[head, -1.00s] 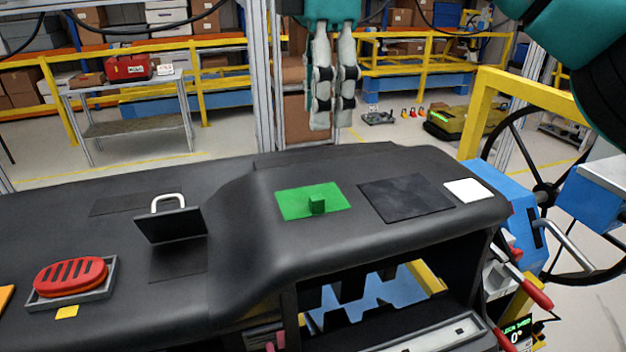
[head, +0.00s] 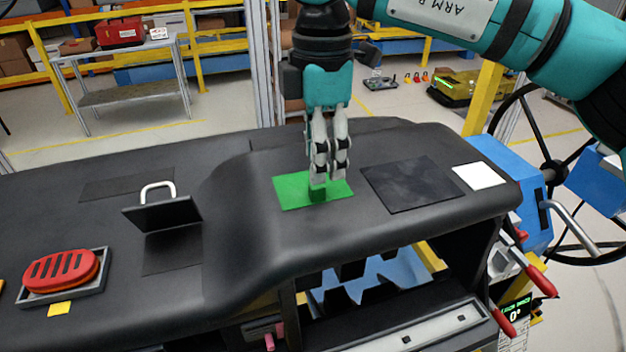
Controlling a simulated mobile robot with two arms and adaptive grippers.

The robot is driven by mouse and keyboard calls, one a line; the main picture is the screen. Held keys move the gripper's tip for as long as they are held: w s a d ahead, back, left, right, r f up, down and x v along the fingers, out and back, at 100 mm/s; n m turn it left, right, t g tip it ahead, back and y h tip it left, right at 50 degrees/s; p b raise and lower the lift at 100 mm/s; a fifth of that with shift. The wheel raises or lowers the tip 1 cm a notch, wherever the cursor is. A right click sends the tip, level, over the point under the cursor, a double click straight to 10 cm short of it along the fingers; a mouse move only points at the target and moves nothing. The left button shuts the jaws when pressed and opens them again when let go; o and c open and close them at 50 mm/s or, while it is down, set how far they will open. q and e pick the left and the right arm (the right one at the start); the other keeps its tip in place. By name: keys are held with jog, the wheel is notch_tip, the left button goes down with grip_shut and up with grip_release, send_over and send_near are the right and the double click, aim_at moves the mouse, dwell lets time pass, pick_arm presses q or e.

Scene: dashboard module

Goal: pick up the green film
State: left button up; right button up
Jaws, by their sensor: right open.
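The green film (head: 293,192) lies flat on top of the black dashboard (head: 240,230), right of its raised bend. A small green tab (head: 317,193) stands up from the film. My right gripper (head: 328,178) points straight down over the film, with its fingertips at the tab. The fingers are a little apart, and they partly cover the tab and the film's back edge. I cannot tell whether they touch the tab. My left gripper is not in view.
A dark square sheet (head: 411,184) and a white square (head: 479,176) lie right of the film. To the left are an upright black flap with a white handle (head: 162,212) and a red slotted block (head: 61,270) in a grey tray. A blue device with a wheel stands at the right.

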jog(key=shift+s+f+p, duration=0.15)
jog(key=shift+f+p, duration=0.4)
jog(key=shift+p, duration=0.1)
notch_tip(320, 180, down, 4)
jog(key=shift+a+r+p, duration=0.15)
jog(key=shift+r+p, duration=0.05)
jog(key=shift+p, duration=0.6)
jog(key=shift+f, duration=0.3)
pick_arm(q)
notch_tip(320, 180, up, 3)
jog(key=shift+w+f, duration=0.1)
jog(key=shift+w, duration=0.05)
pick_arm(e)
jog(key=c, duration=0.8)
